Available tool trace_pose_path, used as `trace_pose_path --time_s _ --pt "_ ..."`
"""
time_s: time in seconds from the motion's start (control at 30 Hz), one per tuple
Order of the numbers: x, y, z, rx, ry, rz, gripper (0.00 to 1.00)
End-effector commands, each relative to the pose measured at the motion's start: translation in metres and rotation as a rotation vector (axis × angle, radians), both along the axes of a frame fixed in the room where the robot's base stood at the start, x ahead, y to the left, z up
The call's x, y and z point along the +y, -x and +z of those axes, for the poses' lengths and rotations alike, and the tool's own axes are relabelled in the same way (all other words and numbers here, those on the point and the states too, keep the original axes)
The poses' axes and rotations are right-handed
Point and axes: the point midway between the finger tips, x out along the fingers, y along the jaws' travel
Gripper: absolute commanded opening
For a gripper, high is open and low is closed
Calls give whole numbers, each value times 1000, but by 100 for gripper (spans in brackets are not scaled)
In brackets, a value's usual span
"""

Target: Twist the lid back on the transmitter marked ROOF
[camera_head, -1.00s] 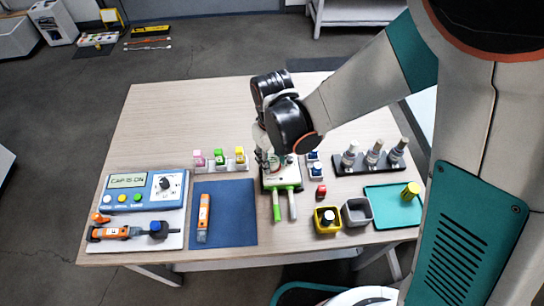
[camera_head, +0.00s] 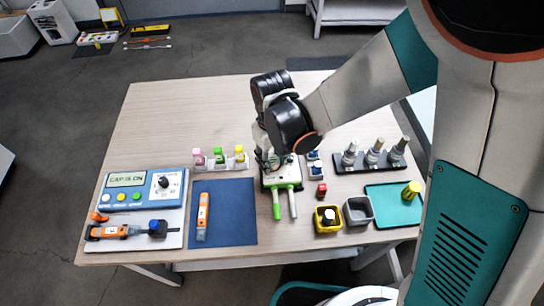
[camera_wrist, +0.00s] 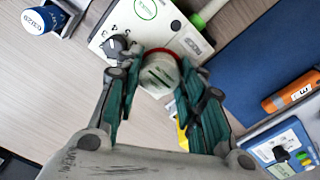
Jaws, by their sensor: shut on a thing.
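My gripper (camera_head: 268,158) is low over a white and green fixture (camera_head: 281,177) at the middle of the table. In the wrist view my gripper (camera_wrist: 162,65) has its green-padded fingers closed on both sides of a round grey lid (camera_wrist: 158,76) with dark slots on top. A red ring shows along the lid's far edge. The lid sits at the edge of the white fixture (camera_wrist: 118,35). The transmitter body beneath is hidden by the lid and fingers. Whether the lid is fully seated cannot be told.
A blue mat (camera_head: 235,225) with an orange tool (camera_head: 203,215) lies left. Beyond it is a blue tester (camera_head: 128,192) reading "CAP IS ON". Right are a yellow bin (camera_head: 327,228), a grey bin (camera_head: 357,211), a teal tray (camera_head: 380,207) and a dark rack (camera_head: 350,168) with several grey pieces.

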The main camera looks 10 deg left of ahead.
Motion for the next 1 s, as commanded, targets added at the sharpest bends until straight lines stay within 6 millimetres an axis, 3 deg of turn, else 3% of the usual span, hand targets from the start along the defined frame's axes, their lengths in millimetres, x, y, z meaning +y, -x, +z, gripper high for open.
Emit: trace_pose_path --time_s 0.47,0.5,0.6,0.93,1.0 --pt "0 0 -1 0 0 0 23" --pt "0 0 -1 0 0 0 43" --pt "0 0 -1 0 0 0 59" --pt "0 0 -1 0 0 0 59" --pt "0 0 -1 0 0 0 70"
